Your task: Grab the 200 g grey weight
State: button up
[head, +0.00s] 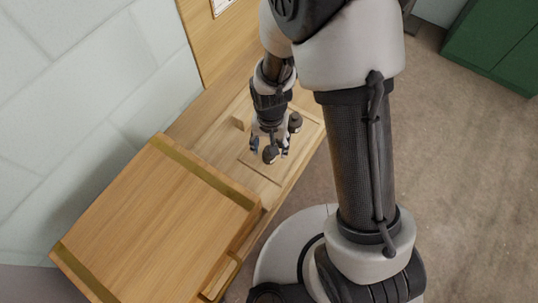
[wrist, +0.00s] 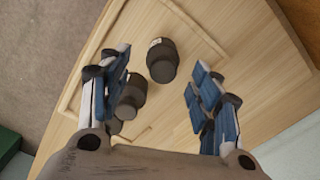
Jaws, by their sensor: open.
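I cannot read the label, so I cannot tell which is the 200 g one. In the head view one weight (head: 295,121) is right of my gripper and another (head: 270,154) is at its fingertips. My gripper (wrist: 157,72) is open, points down and holds nothing.
The bench (head: 190,127) has a shallow framed area (head: 262,172) under my gripper. A large wooden box (head: 155,215) stands nearer on the bench. A pale wall runs along the left, and open floor lies right.

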notch_tip(320, 180, down, 5)
jog(key=shift+s+a+f+b, duration=0.15)
jog(key=shift+b, duration=1.1)
jog(key=shift+c, duration=0.6)
jog(key=c, duration=1.2)
